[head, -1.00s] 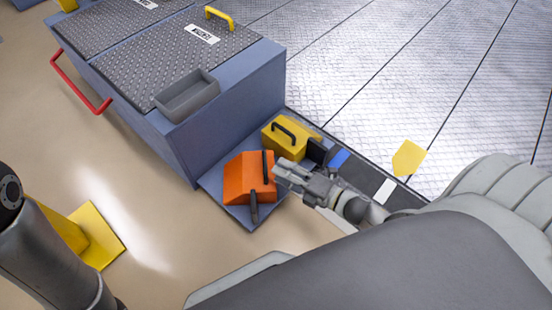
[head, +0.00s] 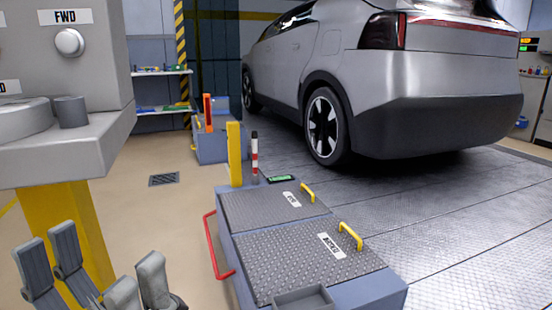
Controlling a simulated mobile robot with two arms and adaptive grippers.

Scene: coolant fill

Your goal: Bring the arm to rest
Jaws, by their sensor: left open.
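My left gripper (head: 92,258) is at the lower left of the head view, with its grey fingers pointing up and spread apart. It is open, and nothing shows between the fingers. Behind it are a yellow post and a grey console (head: 75,150) with a "FWD" label. I cannot tell how far the gripper is from the post. My right gripper is out of view.
A blue-grey cart (head: 340,285) with tread-plate lids (head: 270,212), yellow handles and a red side rail (head: 212,245) stands at the lower middle. A silver car (head: 430,95) is behind it. Beige floor (head: 150,220) lies open between console and cart.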

